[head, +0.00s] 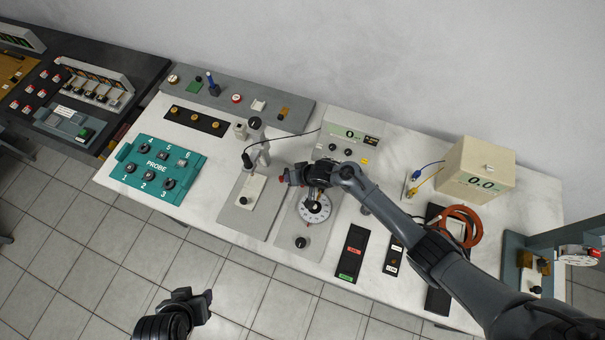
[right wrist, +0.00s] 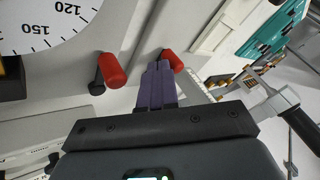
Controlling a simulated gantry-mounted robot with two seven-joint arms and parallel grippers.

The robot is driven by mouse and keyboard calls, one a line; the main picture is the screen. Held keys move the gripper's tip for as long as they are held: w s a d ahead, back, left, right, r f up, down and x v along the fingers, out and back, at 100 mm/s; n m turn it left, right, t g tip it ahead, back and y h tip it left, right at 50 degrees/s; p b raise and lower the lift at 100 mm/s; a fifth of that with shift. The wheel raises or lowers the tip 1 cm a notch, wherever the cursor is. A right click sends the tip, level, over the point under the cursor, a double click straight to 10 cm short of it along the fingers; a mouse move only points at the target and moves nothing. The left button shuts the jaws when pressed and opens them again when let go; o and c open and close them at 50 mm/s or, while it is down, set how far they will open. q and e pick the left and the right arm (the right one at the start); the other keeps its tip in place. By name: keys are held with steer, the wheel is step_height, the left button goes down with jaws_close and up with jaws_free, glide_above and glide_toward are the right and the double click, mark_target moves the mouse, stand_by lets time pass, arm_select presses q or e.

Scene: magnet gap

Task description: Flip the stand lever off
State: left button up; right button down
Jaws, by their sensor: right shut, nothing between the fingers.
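My right gripper (head: 286,179) reaches over the grey stand plate beside the round white dial (head: 325,210). In the right wrist view its purple fingers (right wrist: 158,72) are shut with nothing between them. A red-capped lever (right wrist: 172,60) is right at the fingertips; I cannot tell if they touch. A second red-capped lever (right wrist: 114,72) with a black base stands to the left, nearer the dial's scale (right wrist: 45,25). I cannot tell which one is the stand lever. In the head view the gripper mostly hides them. My left gripper (head: 207,299) is off the table's front, its jaw state unclear.
A probe holder (head: 256,156) with a black cable stands left of my right gripper, on a grey plate (head: 243,205). A teal probe box (head: 160,168) is further left. A beige meter box (head: 484,168) and orange coil (head: 462,226) are at the right.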

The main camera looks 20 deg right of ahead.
steer(key=shift+a, duration=0.15)
stand_by(0.5)
steer(key=shift+s+d+r, duration=0.2)
steer(key=shift+r, duration=0.2)
steer(key=p+v, duration=0.2)
steer(key=v, duration=0.7)
steer(key=shift+s+d+r+p, duration=0.15)
steer(key=shift+d+r+p, duration=0.05)
steer(key=shift+r+p, duration=0.2)
